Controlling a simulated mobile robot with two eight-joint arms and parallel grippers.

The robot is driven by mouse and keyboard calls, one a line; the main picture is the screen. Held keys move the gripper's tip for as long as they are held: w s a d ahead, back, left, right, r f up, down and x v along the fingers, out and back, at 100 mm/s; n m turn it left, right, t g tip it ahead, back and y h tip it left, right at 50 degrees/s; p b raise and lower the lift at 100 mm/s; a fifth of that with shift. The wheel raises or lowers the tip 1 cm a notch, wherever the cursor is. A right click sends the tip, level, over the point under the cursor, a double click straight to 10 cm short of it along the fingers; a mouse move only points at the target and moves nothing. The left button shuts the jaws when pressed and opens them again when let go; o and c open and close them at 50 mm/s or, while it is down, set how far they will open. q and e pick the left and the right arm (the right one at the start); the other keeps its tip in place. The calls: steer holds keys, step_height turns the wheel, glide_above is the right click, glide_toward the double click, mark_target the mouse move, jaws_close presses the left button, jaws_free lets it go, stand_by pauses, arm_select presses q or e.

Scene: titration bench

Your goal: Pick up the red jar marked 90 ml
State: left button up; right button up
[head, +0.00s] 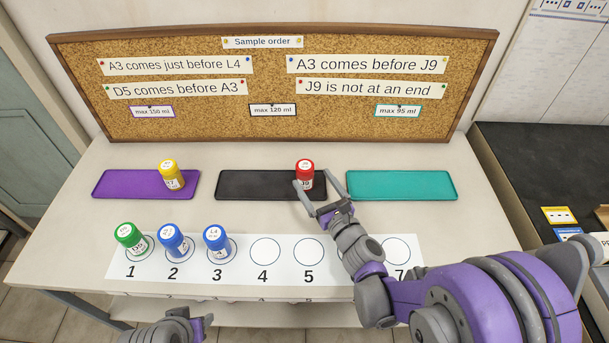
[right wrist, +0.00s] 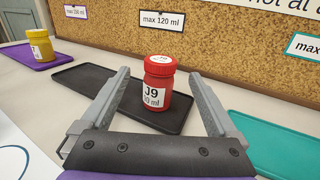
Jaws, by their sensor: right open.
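The red jar (head: 305,172) stands upright on the black tray (head: 248,184), near its right end. In the right wrist view the jar (right wrist: 157,88) carries a label with J9 and a volume ending in 0 ml; its first digit is hard to read. My right gripper (head: 319,187) is open, its fingers pointing at the jar. In the right wrist view the jar shows between and just beyond the two fingertips (right wrist: 158,75), and I cannot tell whether either finger touches it. My left gripper (head: 200,326) shows only partly at the bottom edge.
A yellow jar (head: 171,174) stands on the purple tray (head: 118,184). The teal tray (head: 405,186) is empty. A white numbered strip (head: 240,272) holds a green jar (head: 130,237) at 1 and blue jars at 2 (head: 173,240) and 3 (head: 216,241). A corkboard (head: 270,75) stands behind.

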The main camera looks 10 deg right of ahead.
mark_target(309, 173)
steer(key=x, duration=0.6)
steer(key=shift+s, duration=0.1)
jaws_close()
stand_by(0.3)
